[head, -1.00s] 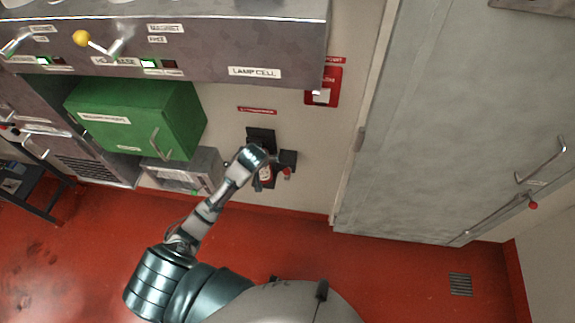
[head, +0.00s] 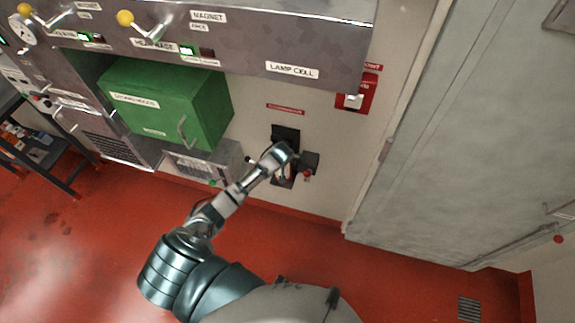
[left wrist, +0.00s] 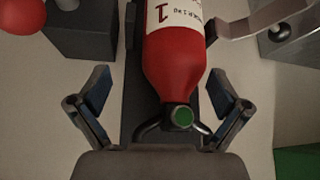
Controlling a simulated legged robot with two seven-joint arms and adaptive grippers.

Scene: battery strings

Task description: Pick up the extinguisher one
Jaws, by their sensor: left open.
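The red extinguisher (left wrist: 174,60) has a white label with a "1" and a green disc on its valve end. In the left wrist view it lies between the fingers of my left gripper (left wrist: 158,88). The fingers are open, with one on each side of its neck and a gap on both sides. In the head view my left gripper (head: 290,166) is at the wall mount, and the arm hides most of the extinguisher there. A dark backplate (head: 285,133) shows above it. My right gripper is not in view.
A dark box with a red knob (head: 310,161) sits close to the right of the gripper. A grey metal lever (left wrist: 262,22) reaches close to the extinguisher in the wrist view. A green cabinet (head: 205,100) is to the left; a grey door (head: 450,130) is to the right.

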